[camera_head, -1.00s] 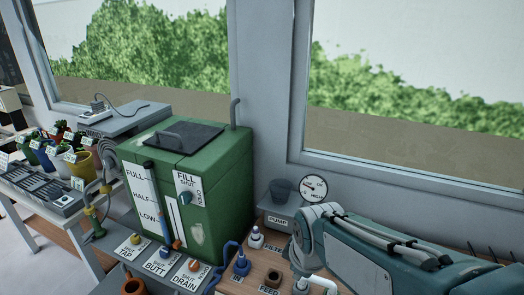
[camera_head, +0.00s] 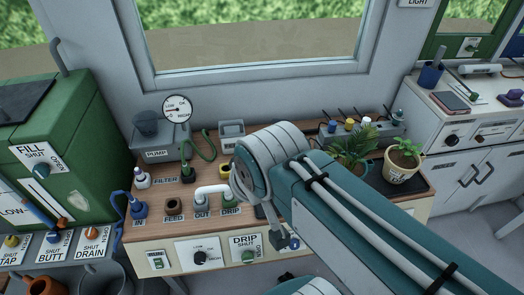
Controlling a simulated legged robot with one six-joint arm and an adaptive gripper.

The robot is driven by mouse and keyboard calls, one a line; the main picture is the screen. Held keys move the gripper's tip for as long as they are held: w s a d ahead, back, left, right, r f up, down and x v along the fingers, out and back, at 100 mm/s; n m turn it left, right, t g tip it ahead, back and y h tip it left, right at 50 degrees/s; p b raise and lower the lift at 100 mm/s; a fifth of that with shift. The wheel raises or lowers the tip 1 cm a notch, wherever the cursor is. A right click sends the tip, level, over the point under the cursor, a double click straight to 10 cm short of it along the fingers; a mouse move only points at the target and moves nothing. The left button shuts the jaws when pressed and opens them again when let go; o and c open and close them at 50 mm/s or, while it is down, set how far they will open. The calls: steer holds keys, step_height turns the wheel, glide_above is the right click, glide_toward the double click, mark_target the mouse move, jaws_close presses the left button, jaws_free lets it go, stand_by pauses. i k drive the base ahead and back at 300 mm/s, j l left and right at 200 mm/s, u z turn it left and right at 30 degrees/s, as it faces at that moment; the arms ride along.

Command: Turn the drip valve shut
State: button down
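The drip valve (camera_head: 249,257) is a green knob on a white plate lettered DRIP and SHUT, on the front of the wooden bench, low in the middle of the head view. Its exact turn is too small to read. My teal and grey arm reaches across the bench from the lower right. A small grey part (camera_head: 285,239) hangs below it, just right of the valve plate and apart from the knob; it may belong to my gripper. The fingers cannot be made out, and the arm hides part of the bench top.
A gauge (camera_head: 177,108), white pipe (camera_head: 212,190) and pump (camera_head: 155,146) stand above.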

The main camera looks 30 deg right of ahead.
mark_target(247, 257)
steer(key=k+j+z, duration=0.25)
steer(key=k, duration=0.15)
steer(key=k+j, duration=0.6)
steer(key=j, duration=0.1)
